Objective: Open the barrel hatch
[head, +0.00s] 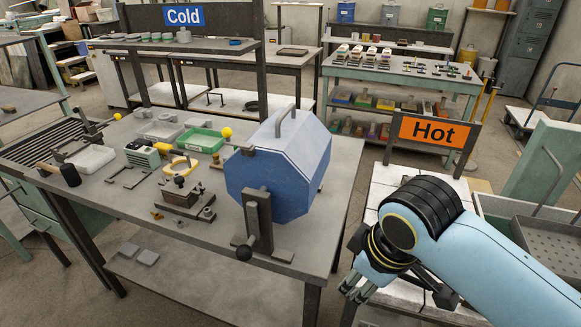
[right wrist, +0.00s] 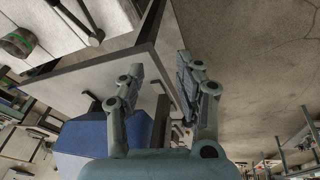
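The blue faceted barrel (head: 262,160) lies on its side in a dark metal stand (head: 258,218) on the grey workbench. A grey bar handle (head: 285,118) stands up from its top, where the hatch appears to be. In the head view, my right gripper (head: 352,290) is to the right of the bench and apart from the barrel. In the right wrist view, its two fingers (right wrist: 160,82) are spread with nothing held between them. Blue barrel surface (right wrist: 88,138) shows beside and behind the fingers there. My left gripper is in neither view.
The workbench (head: 335,175) carries a green tray (head: 200,140), a black-headed mallet (head: 70,175) and small metal fixtures left of the barrel. A Hot sign (head: 433,132) stands behind my right arm. A Cold sign (head: 184,16) hangs at the back. Floor shows between the bench and white-topped table.

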